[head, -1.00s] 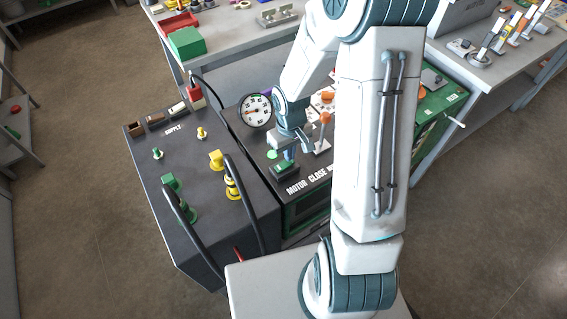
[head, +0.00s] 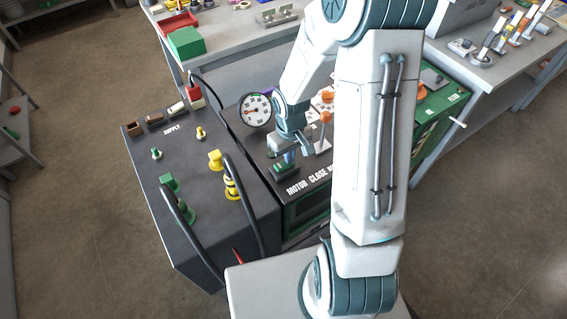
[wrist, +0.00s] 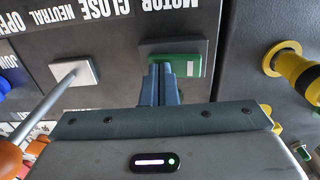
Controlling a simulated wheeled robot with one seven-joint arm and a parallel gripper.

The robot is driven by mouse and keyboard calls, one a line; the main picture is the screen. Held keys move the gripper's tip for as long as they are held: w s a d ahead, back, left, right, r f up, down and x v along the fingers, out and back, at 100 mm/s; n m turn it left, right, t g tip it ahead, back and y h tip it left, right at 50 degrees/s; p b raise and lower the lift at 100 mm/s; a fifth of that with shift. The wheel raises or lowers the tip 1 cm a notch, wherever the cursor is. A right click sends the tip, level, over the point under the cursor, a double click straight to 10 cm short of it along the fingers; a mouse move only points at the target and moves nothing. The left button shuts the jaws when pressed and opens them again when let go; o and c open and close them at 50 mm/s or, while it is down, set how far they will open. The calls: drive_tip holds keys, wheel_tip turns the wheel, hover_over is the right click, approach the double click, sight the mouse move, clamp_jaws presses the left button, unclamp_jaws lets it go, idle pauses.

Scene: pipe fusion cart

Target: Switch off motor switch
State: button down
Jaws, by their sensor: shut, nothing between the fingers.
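The motor switch is a green rocker in a dark housing (wrist: 188,65), just under the "MOTOR" lettering in the wrist view; its right end carries a white mark. In the head view the switch (head: 284,168) sits on the dark panel behind the "MOTOR" label. My gripper (wrist: 160,70) is shut and empty. Its fingertips are at the left part of the green rocker and hide some of it. They look to be touching or very close; I cannot tell which. In the head view my gripper (head: 289,158) points down at the switch.
A lever with an orange knob (head: 325,118) stands right of my gripper. A round gauge (head: 257,110) is behind it. The black supply box (head: 190,215) with yellow and green connectors and black cables stands to the left.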

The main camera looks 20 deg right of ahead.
drive_tip(key=shift+r, duration=0.15)
wheel_tip(320, 180, up, 7)
drive_tip(key=p, duration=0.5)
idle(0.6)
drive_tip(key=s+r+m+t, duration=0.1)
drive_tip(key=s+r+t, duration=0.1)
drive_tip(key=s+r, duration=0.5)
drive_tip(key=s+r+m+t, duration=0.1)
drive_tip(key=s+r, duration=0.6)
drive_tip(key=r, duration=0.8)
drive_tip(key=shift+s+m+t, duration=0.2)
drive_tip(key=shift+m+t, duration=0.2)
drive_tip(key=shift+m, duration=0.4)
drive_tip(key=shift+d, duration=0.1)
